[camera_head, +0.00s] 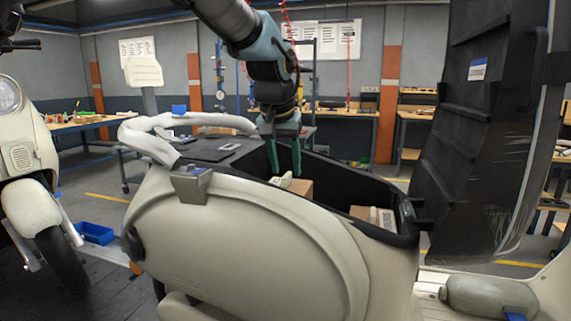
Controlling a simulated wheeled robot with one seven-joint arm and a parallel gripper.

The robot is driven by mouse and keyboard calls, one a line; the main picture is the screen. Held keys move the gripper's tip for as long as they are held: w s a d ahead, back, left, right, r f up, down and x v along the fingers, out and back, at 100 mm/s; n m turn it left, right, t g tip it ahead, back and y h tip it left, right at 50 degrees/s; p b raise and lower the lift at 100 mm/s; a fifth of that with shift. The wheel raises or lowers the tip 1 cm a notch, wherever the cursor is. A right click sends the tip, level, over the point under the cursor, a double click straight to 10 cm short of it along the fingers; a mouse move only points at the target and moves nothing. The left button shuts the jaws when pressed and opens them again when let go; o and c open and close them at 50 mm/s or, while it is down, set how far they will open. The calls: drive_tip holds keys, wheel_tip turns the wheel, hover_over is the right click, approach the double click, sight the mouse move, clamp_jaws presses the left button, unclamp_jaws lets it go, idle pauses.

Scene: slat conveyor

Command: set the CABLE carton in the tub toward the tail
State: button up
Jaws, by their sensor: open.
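The open tub (335,176) is a dark well in the top of the cream scooter body. A brown carton (301,188) stands in its left part, toward the grab-rail end, with a small pale piece at its upper left. A second brown carton (362,212) sits in the right part, beside a pale item (382,218). No label is readable, so I cannot tell which is the CABLE carton. My gripper (284,168) points down at the left carton, its two teal fingers apart. The near rim hides the cartons' lower parts and any contact with the fingers.
The raised black seat (482,130) stands tall at the right of the tub. A pale grab rail (150,140) curves at the left. Another scooter (28,160) is at far left, with a blue bin (95,233) on the floor. Workbenches line the back.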

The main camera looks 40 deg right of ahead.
drive_tip(key=shift+r, duration=0.15)
drive_tip(key=b+v, duration=0.1)
drive_tip(key=v, duration=0.9)
drive_tip(key=shift+r+b, duration=0.25)
drive_tip(key=shift+b, duration=0.1)
drive_tip(key=shift+a, duration=0.15)
